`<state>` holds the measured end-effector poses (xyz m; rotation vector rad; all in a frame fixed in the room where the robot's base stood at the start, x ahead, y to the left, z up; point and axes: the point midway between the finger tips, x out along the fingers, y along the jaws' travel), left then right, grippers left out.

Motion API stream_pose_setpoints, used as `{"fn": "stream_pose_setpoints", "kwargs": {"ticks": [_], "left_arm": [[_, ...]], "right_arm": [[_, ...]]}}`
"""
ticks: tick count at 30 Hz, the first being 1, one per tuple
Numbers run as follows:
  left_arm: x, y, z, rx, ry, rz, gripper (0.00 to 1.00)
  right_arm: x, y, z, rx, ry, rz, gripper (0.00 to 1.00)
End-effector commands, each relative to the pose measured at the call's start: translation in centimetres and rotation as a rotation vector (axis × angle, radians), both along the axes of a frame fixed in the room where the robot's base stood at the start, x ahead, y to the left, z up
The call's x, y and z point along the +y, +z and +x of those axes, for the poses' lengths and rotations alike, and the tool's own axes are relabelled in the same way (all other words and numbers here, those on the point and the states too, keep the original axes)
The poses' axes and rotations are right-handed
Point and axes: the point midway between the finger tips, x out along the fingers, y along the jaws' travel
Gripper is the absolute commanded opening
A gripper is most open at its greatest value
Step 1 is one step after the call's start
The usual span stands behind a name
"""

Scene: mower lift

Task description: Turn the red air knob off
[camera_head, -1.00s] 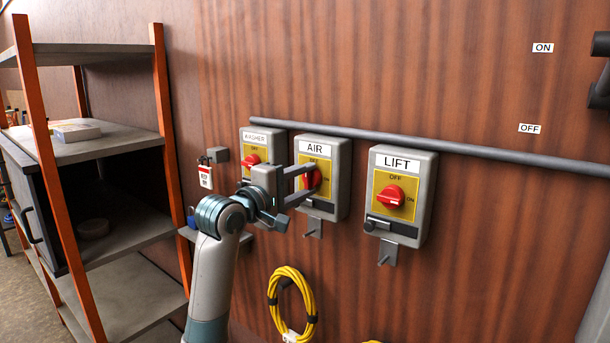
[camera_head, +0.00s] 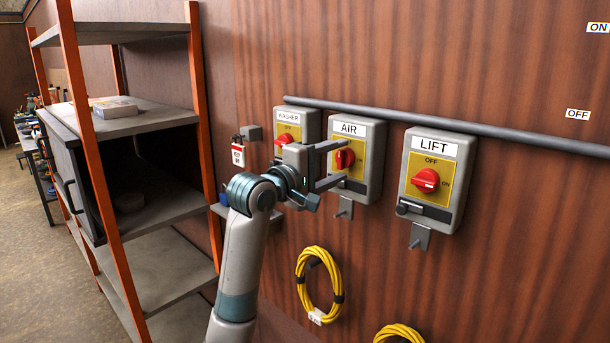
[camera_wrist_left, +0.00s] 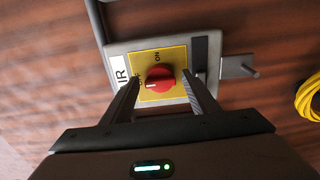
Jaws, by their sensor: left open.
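The red air knob (camera_head: 344,159) sits on the yellow plate of the grey AIR box (camera_head: 374,181) on the wooden wall. My left gripper (camera_head: 337,163) is open in front of this box, its fingers pointing at the wall and partly covering the plate in the head view. In the left wrist view the knob (camera_wrist_left: 159,79) shows between and beyond the two fingertips (camera_wrist_left: 160,82), with a visible gap to each. The ON label is beside the knob there; the OFF label is partly hidden by a finger. My right gripper is not in view.
The WASHER box (camera_head: 298,126) is to the left and the LIFT box (camera_head: 436,180) to the right, each with a red knob. A grey pipe (camera_head: 500,133) runs above. A yellow coiled hose (camera_head: 300,275) hangs below. An orange-posted shelf (camera_head: 150,216) stands at left.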

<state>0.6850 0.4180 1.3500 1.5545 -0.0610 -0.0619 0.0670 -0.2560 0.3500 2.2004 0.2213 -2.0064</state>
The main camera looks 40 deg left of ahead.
Motion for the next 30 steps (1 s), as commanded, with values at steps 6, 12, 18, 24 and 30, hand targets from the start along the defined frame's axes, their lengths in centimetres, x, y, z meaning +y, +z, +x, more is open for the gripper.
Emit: {"fn": "stream_pose_setpoints", "kwargs": {"ticks": [6, 12, 18, 24, 30], "left_arm": [[0.2, -0.3, -2.4, -0.001, 0.001, 0.002, 0.54], [0.6, -0.3, -6.2, -0.003, 0.002, 0.003, 0.54], [0.9, -0.3, -10.3, -0.002, 0.003, 0.003, 0.54], [1.2, -0.3, -14.4, -0.001, 0.003, 0.004, 0.54], [1.2, -0.3, -14.7, -0.001, -0.002, 0.000, 0.54]], "right_arm": [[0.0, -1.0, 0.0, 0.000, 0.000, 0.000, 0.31], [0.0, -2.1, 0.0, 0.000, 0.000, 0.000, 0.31], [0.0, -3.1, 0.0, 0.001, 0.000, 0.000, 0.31], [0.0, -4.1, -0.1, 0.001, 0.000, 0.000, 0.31], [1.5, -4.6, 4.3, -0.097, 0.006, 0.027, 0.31]]}}
